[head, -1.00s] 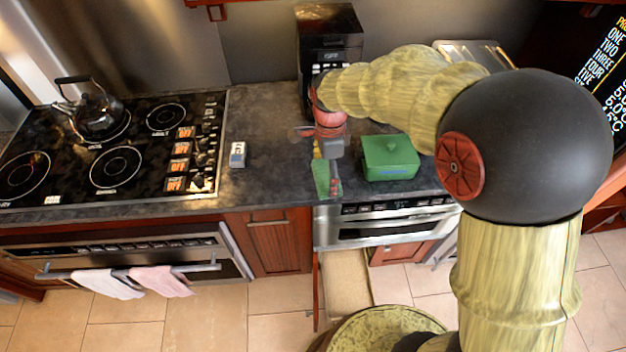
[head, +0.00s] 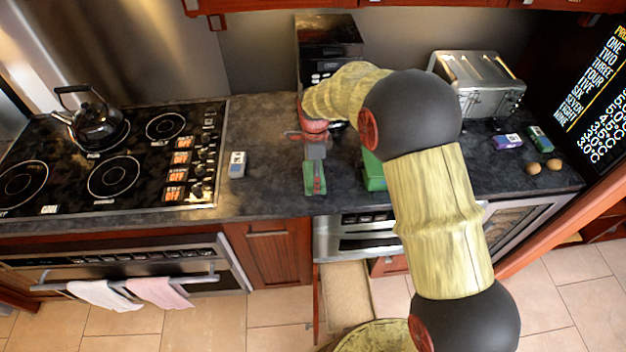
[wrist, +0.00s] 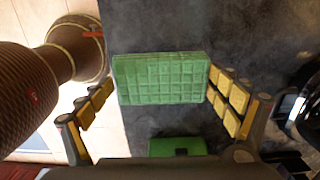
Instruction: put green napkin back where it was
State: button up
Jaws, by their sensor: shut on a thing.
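The green napkin (wrist: 160,78) is a flat, folded rectangle with a grid pattern, held between the yellow-padded fingers of my gripper (wrist: 160,98). In the head view, the green napkin (head: 309,178) shows partly behind my gripper (head: 315,182), over the dark counter left of the green box. My gripper is shut on the napkin. The napkin's height above the counter is hard to tell.
A green box (head: 374,172) stands close right of my gripper, partly hidden by my arm. An open drawer (head: 347,295) juts out below the counter. A small white-and-blue item (head: 237,165) lies left, beside the stove (head: 110,160). A toaster (head: 478,85) stands right.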

jog(key=shift+w+a+f, duration=0.1)
jog(key=shift+w+f, duration=0.45)
jog(key=shift+f, duration=1.6)
jog(key=shift+f+b, duration=0.1)
jog(key=shift+b, duration=0.2)
jog(key=o, duration=0.8)
